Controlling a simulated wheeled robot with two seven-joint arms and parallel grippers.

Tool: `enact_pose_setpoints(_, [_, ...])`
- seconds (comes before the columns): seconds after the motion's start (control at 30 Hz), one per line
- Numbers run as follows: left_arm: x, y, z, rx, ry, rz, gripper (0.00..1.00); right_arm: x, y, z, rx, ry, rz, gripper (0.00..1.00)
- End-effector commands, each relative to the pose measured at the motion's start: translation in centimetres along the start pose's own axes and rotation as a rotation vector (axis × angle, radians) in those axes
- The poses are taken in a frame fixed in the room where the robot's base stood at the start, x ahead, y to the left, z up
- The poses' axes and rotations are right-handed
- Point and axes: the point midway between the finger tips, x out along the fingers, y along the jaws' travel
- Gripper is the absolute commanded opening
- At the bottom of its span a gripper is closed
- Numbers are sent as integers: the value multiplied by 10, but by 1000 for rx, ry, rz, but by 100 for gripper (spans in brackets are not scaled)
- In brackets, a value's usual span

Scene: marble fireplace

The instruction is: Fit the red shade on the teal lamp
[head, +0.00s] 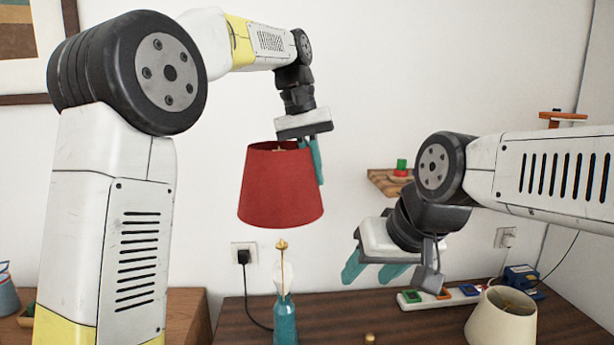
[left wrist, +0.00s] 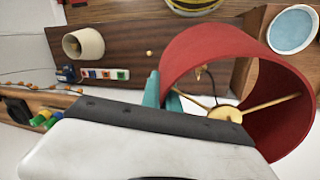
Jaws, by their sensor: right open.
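The red shade (head: 282,185) hangs upright in the air in the head view. My left gripper (head: 316,160) is shut on its wall at the right side; the teal fingers (left wrist: 164,92) straddle the rim in the left wrist view. The shade's brass ring and spokes (left wrist: 232,114) show there. The teal lamp (head: 285,318) stands on the dark table below, with a bulb and a thin brass post (head: 282,246) on top. The shade is above the lamp, with a gap between its lower rim and the post. My right gripper (head: 372,270) is open and empty, right of the lamp.
A cream shade (head: 490,325) sits at the table's right, by a power strip (head: 435,298) with coloured blocks and a blue box (head: 520,276). A small brass knob (head: 369,339) lies near the lamp. A wall shelf (head: 384,184) juts out behind my right arm.

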Motion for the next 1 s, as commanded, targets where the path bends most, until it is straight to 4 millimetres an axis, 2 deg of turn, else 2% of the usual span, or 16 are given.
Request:
enact_pose_setpoints(0.47, [0,0,1,25,3,0,0,0,0,0,0,0,0,51])
enact_pose_setpoints(1.0, [44,-10,0,23,1,-1,0,0,0,0,0,0,0,51])
